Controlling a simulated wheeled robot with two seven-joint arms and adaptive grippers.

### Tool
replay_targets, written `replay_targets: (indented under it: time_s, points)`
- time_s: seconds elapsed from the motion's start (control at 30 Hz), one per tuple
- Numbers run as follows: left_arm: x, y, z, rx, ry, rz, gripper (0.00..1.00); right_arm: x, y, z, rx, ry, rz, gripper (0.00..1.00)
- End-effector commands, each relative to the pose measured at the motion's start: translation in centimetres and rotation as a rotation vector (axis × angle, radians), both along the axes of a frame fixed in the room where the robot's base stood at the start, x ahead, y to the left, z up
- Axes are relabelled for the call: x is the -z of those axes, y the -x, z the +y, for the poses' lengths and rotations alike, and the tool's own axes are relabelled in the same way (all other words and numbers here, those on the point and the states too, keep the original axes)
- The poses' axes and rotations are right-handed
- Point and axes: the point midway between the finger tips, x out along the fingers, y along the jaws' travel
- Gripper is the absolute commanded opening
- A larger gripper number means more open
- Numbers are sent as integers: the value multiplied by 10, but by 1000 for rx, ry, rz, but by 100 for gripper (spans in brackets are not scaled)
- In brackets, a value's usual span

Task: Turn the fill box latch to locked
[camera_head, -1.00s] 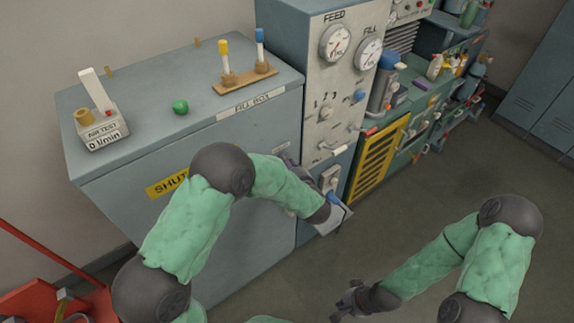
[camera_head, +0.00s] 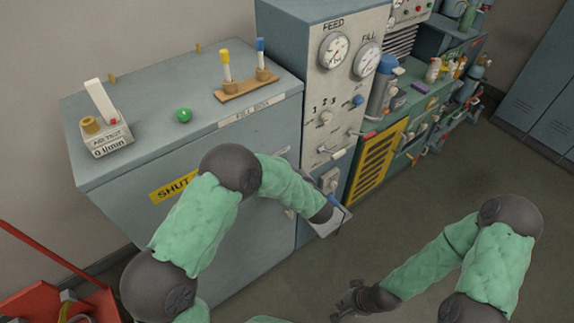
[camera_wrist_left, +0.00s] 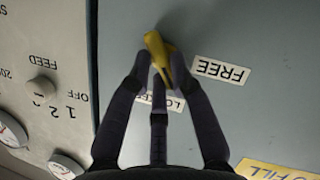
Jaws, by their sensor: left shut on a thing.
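The fill box (camera_head: 225,150) is the large grey cabinet at the left in the head view. In the left wrist view its yellow latch (camera_wrist_left: 153,45) sits on the grey panel, between a FREE label (camera_wrist_left: 222,70) and a LOCKED label (camera_wrist_left: 172,103) that the fingers partly cover. My left gripper (camera_wrist_left: 163,74) is shut on the latch. I cannot tell exactly which label the latch points to. In the head view my left arm hides most of the latch area. My right gripper (camera_head: 350,298) hangs low over the floor, empty and apparently open, away from the box.
On the box top stand an air tester (camera_head: 105,135), a green ball (camera_head: 183,115) and a wooden rack (camera_head: 245,87) with two tubes. A gauge panel (camera_head: 330,85) adjoins the box at right. A red cart (camera_head: 60,295) is at lower left. The floor at right is clear.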

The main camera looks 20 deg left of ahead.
Motion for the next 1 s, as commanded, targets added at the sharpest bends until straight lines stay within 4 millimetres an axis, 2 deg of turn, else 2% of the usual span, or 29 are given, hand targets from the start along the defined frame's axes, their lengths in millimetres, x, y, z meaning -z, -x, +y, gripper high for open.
replay_targets:
  time_s: [0.03,0.2,0.5,0.7,1.0]
  points:
    - [-4,0,-1,0,-22,30,0,-12,0,0,0,0,0,0]
    - [-5,-2,-2,0,-110,142,0,-34,0,0,0,0,0,0]
    - [-4,-4,-4,0,-253,324,0,-65,0,0,0,0,0,0]
    - [-2,-5,-4,0,-323,412,0,-76,0,0,0,0,0,0]
    - [0,-6,-5,0,-372,474,0,-83,0,0,0,0,0,0]
